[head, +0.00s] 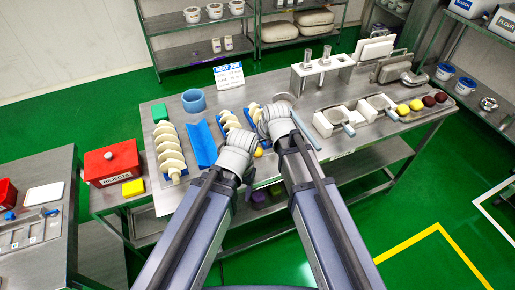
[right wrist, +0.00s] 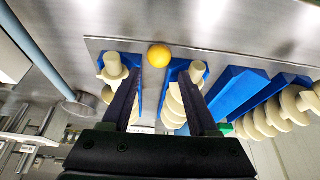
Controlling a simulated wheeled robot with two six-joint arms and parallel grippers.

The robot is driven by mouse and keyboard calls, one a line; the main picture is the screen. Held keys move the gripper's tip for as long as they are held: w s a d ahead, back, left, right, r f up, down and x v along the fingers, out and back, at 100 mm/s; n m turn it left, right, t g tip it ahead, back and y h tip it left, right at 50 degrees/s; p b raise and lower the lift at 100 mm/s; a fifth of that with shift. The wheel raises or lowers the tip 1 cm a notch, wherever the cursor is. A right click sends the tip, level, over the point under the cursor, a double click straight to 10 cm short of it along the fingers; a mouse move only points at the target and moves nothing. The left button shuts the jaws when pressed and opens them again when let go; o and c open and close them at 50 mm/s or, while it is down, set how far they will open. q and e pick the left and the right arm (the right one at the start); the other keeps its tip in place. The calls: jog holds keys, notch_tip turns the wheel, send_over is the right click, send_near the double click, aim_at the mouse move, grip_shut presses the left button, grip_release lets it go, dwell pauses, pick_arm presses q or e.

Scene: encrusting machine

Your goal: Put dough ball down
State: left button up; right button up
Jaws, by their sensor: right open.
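A yellow dough ball (right wrist: 159,55) lies on a steel surface in the right wrist view, just beyond and between the fingertips of my right gripper (right wrist: 168,75). The fingers are open and apart from the ball. In the head view the ball (head: 259,153) shows partly, beside my right wrist. My left wrist (head: 237,158) is close by on the left; its fingers are hidden. More yellow balls (head: 403,109) and dark red balls (head: 429,101) sit in a tray at the right of the steel table (head: 165,203).
Cream augers (head: 170,150) lie in blue holders, with an empty blue holder (head: 203,144) beside them. A blue ring (head: 194,100), white and steel machine parts (head: 334,121) and a sign (head: 229,75) crowd the table. A red box (head: 111,163) stands at left.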

aim_at(258, 151)
jog(key=shift+b+x, duration=3.65)
jog(key=shift+x, duration=0.4)
jog(key=shift+r, duration=0.1)
grip_shut()
jog(key=shift+s+d, duration=0.1)
